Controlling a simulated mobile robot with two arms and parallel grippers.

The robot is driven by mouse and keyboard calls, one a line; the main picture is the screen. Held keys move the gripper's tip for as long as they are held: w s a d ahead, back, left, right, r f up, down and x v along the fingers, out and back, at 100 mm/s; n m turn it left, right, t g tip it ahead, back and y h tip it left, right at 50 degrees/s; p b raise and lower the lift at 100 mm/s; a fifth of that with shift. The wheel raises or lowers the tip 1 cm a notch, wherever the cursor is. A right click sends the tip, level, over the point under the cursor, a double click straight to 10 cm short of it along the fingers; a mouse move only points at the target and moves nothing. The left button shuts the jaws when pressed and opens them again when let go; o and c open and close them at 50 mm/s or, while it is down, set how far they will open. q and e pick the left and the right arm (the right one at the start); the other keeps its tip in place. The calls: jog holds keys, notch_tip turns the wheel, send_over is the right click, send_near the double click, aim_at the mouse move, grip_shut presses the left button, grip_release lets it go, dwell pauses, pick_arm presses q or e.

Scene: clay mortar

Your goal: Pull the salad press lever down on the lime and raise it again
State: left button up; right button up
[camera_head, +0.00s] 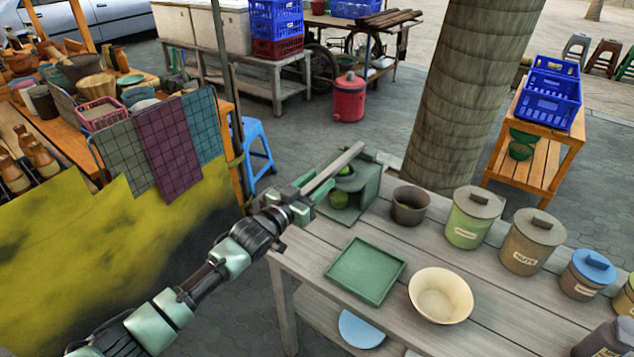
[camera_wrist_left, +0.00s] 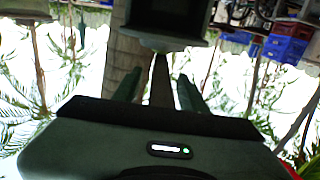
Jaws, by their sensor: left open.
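The green salad press (camera_head: 368,185) stands at the far left corner of the wooden table. Its long grey lever (camera_head: 334,166) slants down toward my left gripper. A green round thing (camera_head: 339,200), which looks like the lime, sits low in the press, partly in shadow. My left gripper (camera_head: 303,200) is at the lever's near end, left of the press. In the left wrist view the open fingers (camera_wrist_left: 158,90) stand on either side of the dark lever (camera_wrist_left: 160,76); contact cannot be told. My right gripper is not in view.
On the table (camera_head: 470,342) are a square green tray (camera_head: 365,271), a cream bowl (camera_head: 440,296), a dark pot (camera_head: 409,205) and several lidded canisters, one green (camera_head: 472,218). A tree trunk (camera_head: 462,100) rises behind. A cloth-hung stall (camera_head: 165,150) stands at left.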

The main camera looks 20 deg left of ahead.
pick_arm(q)
grip_shut()
dwell(1.4)
